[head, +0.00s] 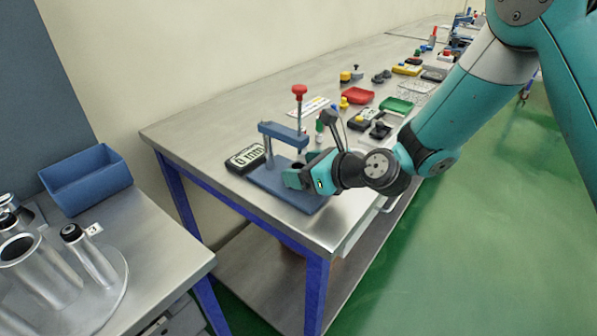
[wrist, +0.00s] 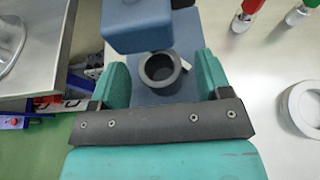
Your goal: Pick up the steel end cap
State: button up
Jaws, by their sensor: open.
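A small dark grey round cup with an open top (wrist: 160,70) stands between my fingers in the wrist view, on the blue base of a press fixture. It is the likeliest steel end cap, though its material is hard to tell. My gripper (wrist: 163,78) is open, with a green finger on either side of the cup and visible gaps. In the head view my gripper (head: 302,173) is low over the press base (head: 270,185); the cup is barely visible there. A light grey ring-shaped part (wrist: 290,106) lies at the right of the wrist view.
The blue press head (wrist: 150,27) stands just beyond the cup. A red-knobbed post (head: 299,105) and a display reading 0 mm (head: 245,158) are close by. Trays and small parts fill the bench behind. A steel table (head: 160,240) with cylinders and a blue bin (head: 88,182) stands left.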

jog(key=shift+w+a+f, duration=0.15)
jog(key=shift+w+a, duration=0.05)
jog(key=shift+a, duration=0.05)
jog(key=c, duration=1.3)
